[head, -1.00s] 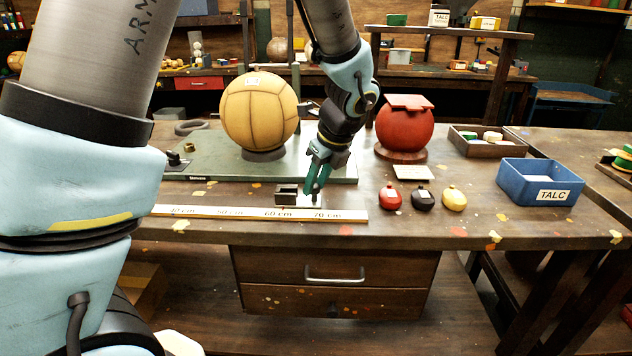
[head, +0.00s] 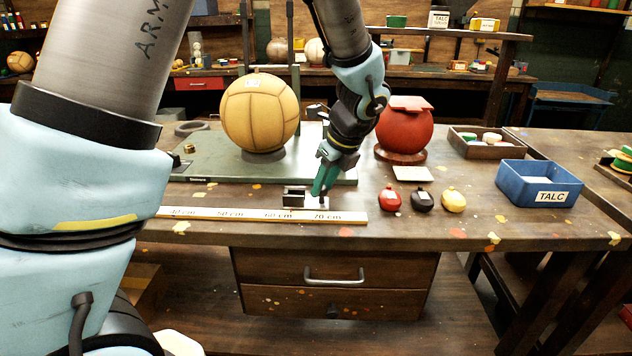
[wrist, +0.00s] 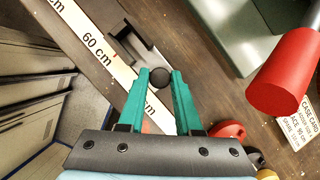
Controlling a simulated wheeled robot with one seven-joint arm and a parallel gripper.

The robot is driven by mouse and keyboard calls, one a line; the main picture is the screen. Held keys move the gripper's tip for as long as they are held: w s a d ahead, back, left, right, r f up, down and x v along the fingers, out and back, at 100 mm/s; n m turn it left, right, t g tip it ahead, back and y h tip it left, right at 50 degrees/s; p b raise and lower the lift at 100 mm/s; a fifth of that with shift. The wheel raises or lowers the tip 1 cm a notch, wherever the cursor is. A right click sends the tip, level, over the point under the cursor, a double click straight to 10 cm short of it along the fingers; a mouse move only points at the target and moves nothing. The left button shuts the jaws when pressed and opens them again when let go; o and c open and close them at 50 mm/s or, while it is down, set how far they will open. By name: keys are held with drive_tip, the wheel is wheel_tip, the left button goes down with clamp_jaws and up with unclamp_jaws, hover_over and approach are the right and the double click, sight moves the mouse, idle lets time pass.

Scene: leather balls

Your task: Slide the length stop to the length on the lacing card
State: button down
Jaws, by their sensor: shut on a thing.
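The length stop (head: 294,196) is a small dark block with a pale metal plate, standing at the back edge of the white ruler (head: 250,214), between the 60 cm and 70 cm labels. In the wrist view the stop (wrist: 124,38) lies beyond my fingertips, with a dark round knob (wrist: 160,77) between them. My gripper (head: 320,192), with green fingers, is shut on that knob and points down. The fingers also show in the wrist view (wrist: 160,82). The lacing card (head: 412,173) lies flat to the right; its small print (wrist: 298,122) is hard to read.
A tan ball (head: 260,112) stands on a green board (head: 215,160) behind the ruler. A red ball (head: 403,130) stands on a base behind the card. A blue talc box (head: 540,183) is farther right.

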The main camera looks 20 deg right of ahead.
drive_tip(key=s+d, duration=0.1)
drive_tip(key=d, duration=0.1)
drive_tip(key=s+d+p, duration=0.1)
drive_tip(key=d, duration=0.2)
drive_tip(key=s+d, duration=0.1)
drive_tip(key=d, duration=0.1)
drive_tip(key=shift+s+d+p, duration=0.15)
drive_tip(key=shift+p, duration=0.15)
drive_tip(key=c, duration=0.6)
unclamp_jaws()
drive_tip(key=b+v, duration=0.1)
drive_tip(key=v, duration=0.9)
drive_tip(key=shift+s+r, duration=0.15)
drive_tip(key=shift+r, duration=0.25)
